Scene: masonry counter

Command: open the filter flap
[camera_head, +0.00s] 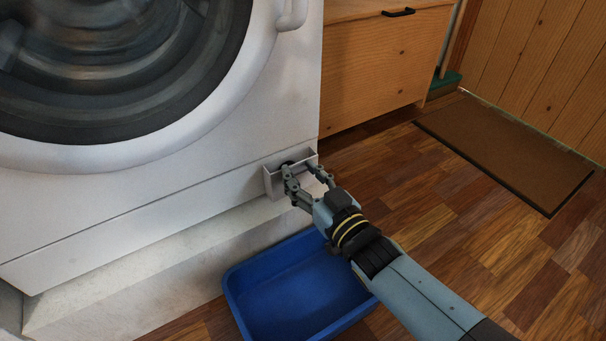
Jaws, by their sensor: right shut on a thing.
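The washing machine (200,190) has a small light filter flap (270,185) at the lower right of its front. The flap stands tilted out from the front panel, with a gap and a dark round spot behind its upper edge. My right gripper (301,171) is at the flap, one finger near its middle and the other at its right side, and is shut on it. The fingers hide part of the flap. My left gripper is not in view.
A blue tray (285,307) lies on the wood floor below the flap, partly under my right arm. The machine stands on a pale plinth (130,285). A wooden cabinet (375,75) stands to the right. A brown mat (505,150) lies farther right, with bare floor between.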

